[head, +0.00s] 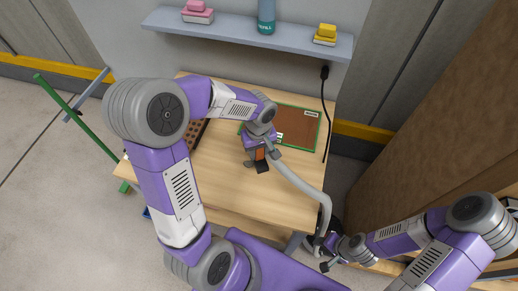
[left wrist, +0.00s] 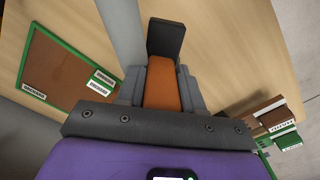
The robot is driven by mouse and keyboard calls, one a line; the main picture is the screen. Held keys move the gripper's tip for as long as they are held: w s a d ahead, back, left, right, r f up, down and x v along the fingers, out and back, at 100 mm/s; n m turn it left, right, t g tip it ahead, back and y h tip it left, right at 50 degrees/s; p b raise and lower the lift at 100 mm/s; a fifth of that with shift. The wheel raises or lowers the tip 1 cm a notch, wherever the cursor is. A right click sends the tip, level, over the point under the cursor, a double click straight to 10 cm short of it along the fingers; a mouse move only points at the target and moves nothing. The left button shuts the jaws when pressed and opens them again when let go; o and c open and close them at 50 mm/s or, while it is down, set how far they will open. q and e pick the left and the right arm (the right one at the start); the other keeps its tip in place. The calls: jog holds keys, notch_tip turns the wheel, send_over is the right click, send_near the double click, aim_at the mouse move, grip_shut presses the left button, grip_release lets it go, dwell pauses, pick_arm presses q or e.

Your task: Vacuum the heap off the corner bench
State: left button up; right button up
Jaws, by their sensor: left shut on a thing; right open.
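My left gripper (head: 258,163) is above the wooden bench (head: 245,195), shut on an orange-and-black hand piece (head: 260,156). The orange grip (left wrist: 162,84) and a black end plate (left wrist: 166,39) show between the fingers in the left wrist view. A thick grey hose (head: 300,184) runs from beside this gripper to the right and down past the bench edge. My right gripper (head: 322,256) is open near the hose's lower end, by a dark round object (head: 329,228) that is mostly hidden. I cannot make out a heap on the bench.
A green-edged brown panel (head: 300,126) with white labels lies at the back right of the bench. A dark brown item (head: 199,132) is partly behind my left arm. A shelf (head: 240,38) holds a teal bottle (head: 267,16) and pink and yellow blocks. A brown cabinet (head: 440,120) stands right.

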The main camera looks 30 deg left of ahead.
aim_at(259, 160)
pick_arm(q)
notch_tip(259, 160, down, 6)
jog(key=b, duration=0.4)
jog(key=shift+r, duration=0.1)
jog(key=shift+a+f, duration=0.1)
jog(key=shift+f, duration=0.4)
jog(key=shift+w+a+r+p, duration=0.1)
jog(key=shift+a+r+p, duration=0.3)
jog(key=shift+r, duration=0.15)
jog(key=shift+c, duration=0.5)
jog(key=shift+a+f+p, duration=0.2)
jog(key=shift+a, duration=0.4)
jog(key=shift+a+f+p, duration=0.2)
jog(key=shift+a, duration=0.4)
jog(key=shift+a+p, duration=0.85)
jog(key=shift+a, duration=1.4)
jog(key=shift+s+d+f, duration=0.15)
jog(key=shift+s, duration=0.05)
jog(key=shift+w+d+b, duration=0.15)
jog(key=shift+d+b, duration=0.75)
jog(key=shift+d, duration=2.95)
jog(key=shift+a, duration=0.4)
jog(key=shift+a+p, duration=0.85)
jog(key=shift+a, duration=2.6)
jog(key=shift+a+r, duration=0.25)
notch_tip(259, 160, up, 3)
jog(key=shift+f+p, duration=0.2)
jog(key=shift+p, duration=0.65)
jog(key=shift+r+p, duration=1.8)
jog(key=shift+r, duration=0.85)
